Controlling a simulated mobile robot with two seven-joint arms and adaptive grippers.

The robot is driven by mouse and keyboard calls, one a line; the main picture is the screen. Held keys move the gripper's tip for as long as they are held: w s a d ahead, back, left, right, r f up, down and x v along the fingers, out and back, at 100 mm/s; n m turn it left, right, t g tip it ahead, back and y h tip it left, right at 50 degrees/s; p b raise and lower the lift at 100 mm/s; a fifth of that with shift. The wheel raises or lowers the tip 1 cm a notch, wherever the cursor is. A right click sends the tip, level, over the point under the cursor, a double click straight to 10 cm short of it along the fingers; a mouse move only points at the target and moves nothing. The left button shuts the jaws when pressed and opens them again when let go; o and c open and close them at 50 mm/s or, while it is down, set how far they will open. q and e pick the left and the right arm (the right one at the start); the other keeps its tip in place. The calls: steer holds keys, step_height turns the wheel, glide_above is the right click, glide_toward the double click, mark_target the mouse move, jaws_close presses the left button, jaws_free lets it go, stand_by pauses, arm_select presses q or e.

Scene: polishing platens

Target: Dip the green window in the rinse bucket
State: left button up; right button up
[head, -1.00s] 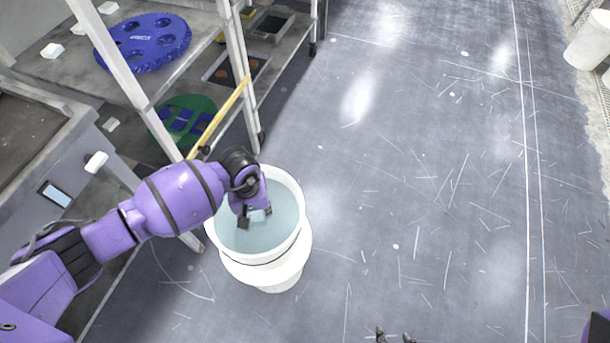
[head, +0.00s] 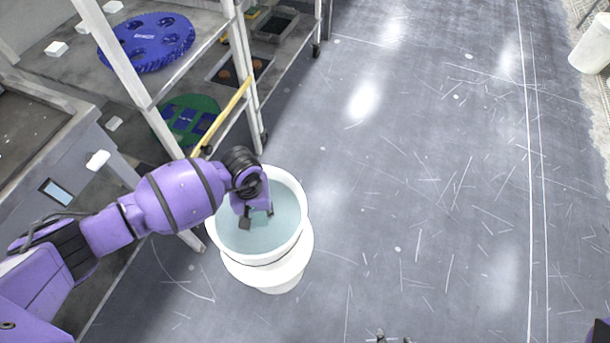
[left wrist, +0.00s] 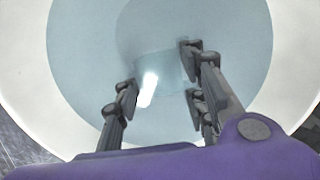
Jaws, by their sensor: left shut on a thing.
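The rinse bucket (head: 302,235) is white, round and filled with pale blue water, standing on the floor left of centre in the head view. My left gripper (head: 258,220) reaches down inside its rim. It is shut on the green window, a small pale, clear piece that shows between the fingers in the left wrist view (left wrist: 160,75). The window looks blue-green against the water, with a bright glint. I cannot tell exactly how deep it sits. Dark fingertips of my right gripper (head: 393,338) show at the bottom edge, apart and with nothing seen between them.
A white-framed rack (head: 240,60) stands just behind the bucket, with a yellow bar (head: 222,118). A blue platen (head: 150,42) lies on its upper shelf and a green platen (head: 188,120) lower down. The grey floor between is open.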

arm_select(q)
steer(key=shift+r, duration=0.1)
stand_by(0.3)
steer(key=shift+w+r+p, duration=0.1)
steer(key=shift+r+p, duration=1.15)
steer(key=shift+r, duration=0.65)
step_height(320, 180, up, 2)
steer(key=shift+r+p, duration=0.25)
steer(key=shift+p, duration=0.45)
step_height(320, 180, up, 13)
steer(key=p, duration=0.6)
steer(key=shift+f, duration=0.2)
arm_select(e)
step_height(320, 180, up, 10)
steer(key=w+t, duration=0.1)
steer(key=w, duration=0.1)
steer(key=shift+w+d, duration=0.15)
steer(key=shift+d, duration=0.2)
